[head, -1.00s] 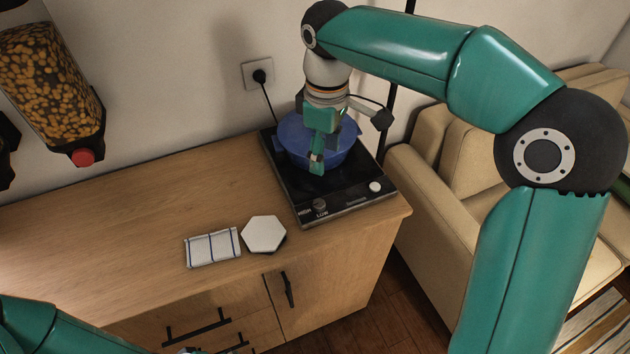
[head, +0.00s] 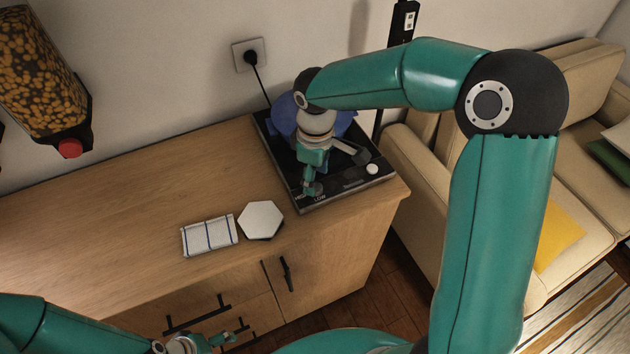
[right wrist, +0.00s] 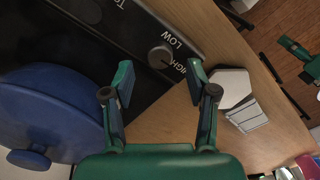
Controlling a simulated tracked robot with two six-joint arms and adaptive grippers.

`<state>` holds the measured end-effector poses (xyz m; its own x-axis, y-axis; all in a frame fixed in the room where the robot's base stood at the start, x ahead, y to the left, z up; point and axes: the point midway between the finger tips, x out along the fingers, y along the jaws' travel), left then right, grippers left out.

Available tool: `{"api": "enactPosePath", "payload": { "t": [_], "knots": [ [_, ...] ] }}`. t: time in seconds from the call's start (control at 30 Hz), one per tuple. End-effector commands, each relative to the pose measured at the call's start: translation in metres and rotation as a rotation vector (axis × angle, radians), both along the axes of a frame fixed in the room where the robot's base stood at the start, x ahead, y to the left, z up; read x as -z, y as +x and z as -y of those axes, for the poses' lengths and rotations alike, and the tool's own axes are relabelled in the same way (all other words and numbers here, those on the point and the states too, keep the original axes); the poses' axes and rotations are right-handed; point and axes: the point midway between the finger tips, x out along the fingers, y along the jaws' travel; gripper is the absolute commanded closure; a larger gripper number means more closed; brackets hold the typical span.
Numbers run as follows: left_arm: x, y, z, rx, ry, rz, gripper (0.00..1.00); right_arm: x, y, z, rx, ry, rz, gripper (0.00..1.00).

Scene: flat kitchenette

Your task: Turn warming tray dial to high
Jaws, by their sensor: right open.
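The black warming tray (head: 358,181) stands at the right end of the wooden counter. Its grey dial (right wrist: 160,56) shows in the right wrist view beside the words LOW and HIGH; I cannot tell its setting. My right gripper (right wrist: 158,74) is open, with the dial beyond the gap between its fingertips. In the head view, the right gripper (head: 311,187) is over the tray's front left corner and largely hides the dial. I cannot tell whether it touches the dial. My left gripper (head: 222,339) is low at the bottom edge, in front of the cabinet, its opening unclear.
A blue lidded pot (right wrist: 45,115) sits on the tray behind my right gripper. A white hexagonal piece (head: 261,220) and a folded striped cloth (head: 208,236) lie left of the tray. The counter's left part is clear. A beige sofa (head: 430,185) stands at right.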

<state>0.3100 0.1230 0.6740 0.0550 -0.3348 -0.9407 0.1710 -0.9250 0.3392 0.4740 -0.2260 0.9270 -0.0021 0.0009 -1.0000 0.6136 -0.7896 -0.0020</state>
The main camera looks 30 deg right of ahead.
Motion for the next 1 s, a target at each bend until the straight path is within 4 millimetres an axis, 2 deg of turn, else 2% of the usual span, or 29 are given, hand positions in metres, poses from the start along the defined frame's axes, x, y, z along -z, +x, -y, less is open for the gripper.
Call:
{"api": "enactPosePath", "payload": {
  "t": [0.1, 0.2, 0.57, 0.9, 1.0],
  "knots": [
    [-0.001, 0.000, 0.000, 0.000, 0.000, 0.000, 0.21, 0.016, 0.000, 0.000, 0.000, -0.001, -0.002, 0.43],
    [-0.001, 0.000, 0.000, 0.000, 0.000, 0.000, 0.21, 0.024, 0.000, 0.000, 0.001, 0.000, 0.000, 0.43],
    [-0.001, 0.000, 0.000, 0.000, 0.000, 0.000, 0.21, 0.028, 0.000, 0.000, 0.001, 0.000, 0.001, 0.43],
    [-0.001, 0.000, 0.000, 0.000, 0.000, 0.000, 0.21, 0.028, 0.000, 0.001, 0.001, 0.000, 0.001, 0.97],
    [0.000, 0.000, 0.000, 0.000, 0.000, 0.000, 0.21, 0.028, 0.000, 0.001, 0.006, -0.001, 0.002, 1.00]
  ]
}}
